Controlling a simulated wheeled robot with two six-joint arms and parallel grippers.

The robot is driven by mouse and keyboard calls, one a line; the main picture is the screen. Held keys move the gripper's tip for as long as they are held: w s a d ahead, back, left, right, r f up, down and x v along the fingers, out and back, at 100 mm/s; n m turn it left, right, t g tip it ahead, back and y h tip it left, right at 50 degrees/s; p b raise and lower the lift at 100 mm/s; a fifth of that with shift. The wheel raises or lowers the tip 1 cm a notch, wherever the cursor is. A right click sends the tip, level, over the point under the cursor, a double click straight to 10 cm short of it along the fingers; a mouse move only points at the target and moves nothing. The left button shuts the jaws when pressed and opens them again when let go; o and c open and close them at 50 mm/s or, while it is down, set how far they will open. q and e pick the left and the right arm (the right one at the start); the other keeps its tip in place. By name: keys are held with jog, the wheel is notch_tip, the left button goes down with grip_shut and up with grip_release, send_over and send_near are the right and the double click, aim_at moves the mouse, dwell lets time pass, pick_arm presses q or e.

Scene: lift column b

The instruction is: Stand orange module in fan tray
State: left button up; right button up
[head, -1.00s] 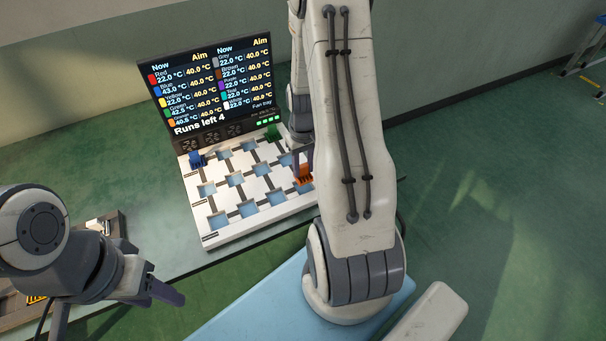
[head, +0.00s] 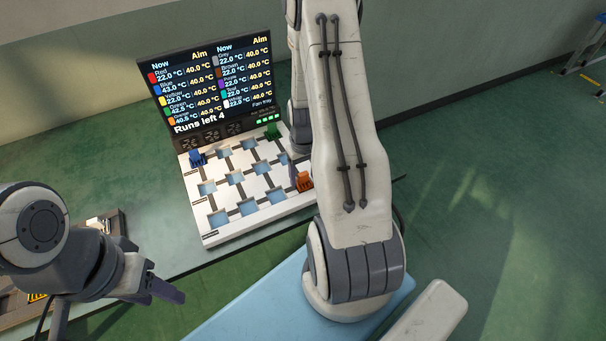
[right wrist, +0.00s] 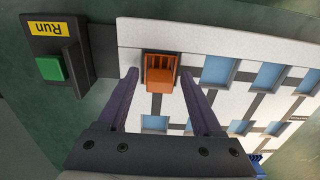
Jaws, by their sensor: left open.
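The orange module (head: 304,181) stands at the near right corner of the white fan tray (head: 225,235). In the right wrist view the orange module (right wrist: 160,75) is in line with a row of blue-floored pockets, and no blue shows around it. My right gripper (right wrist: 159,78) is open, with one finger on each side of the module and a gap to both. In the head view my right arm hides most of that gripper. My left gripper (head: 118,315) is open and empty at the lower left, away from the tray.
A blue module (head: 197,158) and a green module (head: 272,132) stand at the tray's far side. A display (head: 208,85) stands behind them, reading "Runs left 4". A green Run button (right wrist: 50,69) is beside the tray. Several pockets are empty.

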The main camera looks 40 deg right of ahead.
aim_at(303, 174)
notch_tip(303, 174, up, 12)
jog(key=shift+r, duration=0.2)
dwell(0.4)
jog(key=s+a+r+n, duration=0.1)
jog(key=a+r+n, duration=0.15)
jog(key=a, duration=0.65)
jog(key=s+a+r+n, duration=0.15)
jog(key=a+r, duration=0.25)
jog(key=a, duration=0.6)
jog(key=s+a+r+n, duration=0.1)
jog(key=s+a+n, duration=0.2)
jog(key=s+a, duration=0.3)
jog(key=s+a+r+n+y, duration=0.1)
jog(key=s+a+r+n, duration=0.1)
jog(key=s+a, duration=0.4)
jog(key=shift+s+r+n, duration=0.2)
jog(key=shift+s+n, duration=0.3)
jog(key=shift+s, duration=0.35)
